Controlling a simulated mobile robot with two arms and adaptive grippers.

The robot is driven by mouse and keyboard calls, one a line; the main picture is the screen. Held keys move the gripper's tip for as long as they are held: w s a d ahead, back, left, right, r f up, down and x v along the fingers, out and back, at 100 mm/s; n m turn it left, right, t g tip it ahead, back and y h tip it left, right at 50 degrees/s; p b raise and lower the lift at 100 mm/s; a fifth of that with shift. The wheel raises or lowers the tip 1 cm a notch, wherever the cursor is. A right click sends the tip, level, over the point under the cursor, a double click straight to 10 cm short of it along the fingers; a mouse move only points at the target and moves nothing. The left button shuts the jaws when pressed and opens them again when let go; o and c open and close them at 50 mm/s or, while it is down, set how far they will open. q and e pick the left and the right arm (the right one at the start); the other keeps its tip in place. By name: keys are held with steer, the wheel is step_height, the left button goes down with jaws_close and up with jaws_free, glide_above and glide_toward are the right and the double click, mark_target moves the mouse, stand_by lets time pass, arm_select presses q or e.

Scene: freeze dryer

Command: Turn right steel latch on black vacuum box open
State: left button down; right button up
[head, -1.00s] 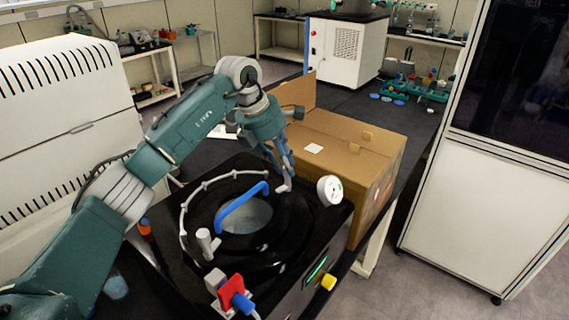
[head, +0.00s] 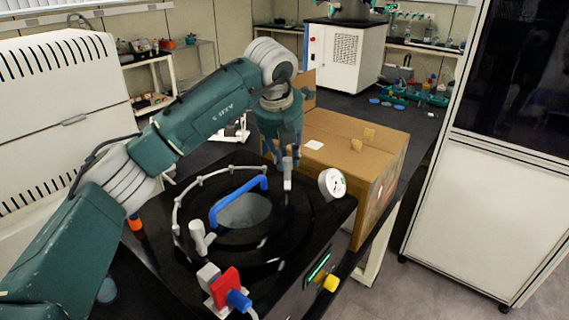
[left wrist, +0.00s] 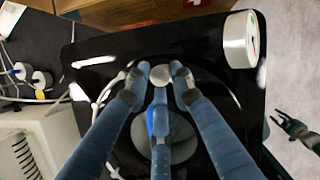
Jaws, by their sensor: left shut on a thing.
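The black vacuum box (head: 330,222) stands low in the head view, with a round lid and a blue arched handle (head: 238,198). The right steel latch (head: 288,180) stands at the far right of the lid rim. My left gripper (head: 286,158) comes down over it and is shut on it; the fingers partly hide it. In the left wrist view the blue-grey fingers meet around the steel knob (left wrist: 160,75). The left steel latch (head: 200,238) stands free at the near left. My right gripper (left wrist: 285,124) shows at the wrist view's right edge, fingers apart, empty and away from the box.
A white dial gauge (head: 332,183) stands on the box's right corner, close to my left gripper. A cardboard box (head: 350,150) sits right behind. A red and blue valve (head: 228,290) is at the front. A white machine (head: 60,110) is at left.

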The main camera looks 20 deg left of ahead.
arm_select(q)
steer(key=n, duration=0.1)
steer(key=n+y+b, duration=0.1)
steer(key=n, duration=0.1)
steer(key=n+b, duration=0.1)
steer(key=shift+w+d+r+n+y, duration=0.15)
steer(key=shift+d+r+n+y, duration=0.05)
steer(key=shift+d+n+y, duration=0.1)
steer(key=shift+r+n+g+y, duration=0.1)
steer(key=shift+n+g+y, duration=0.25)
steer(key=shift+n, duration=0.65)
steer(key=shift+w+n+y+b, duration=0.1)
steer(key=shift+n+y+b, duration=0.2)
steer(key=shift+n, duration=0.5)
steer(key=c, duration=1.6)
jaws_free()
steer(key=shift+o, duration=0.2)
steer(key=shift+d, duration=0.1)
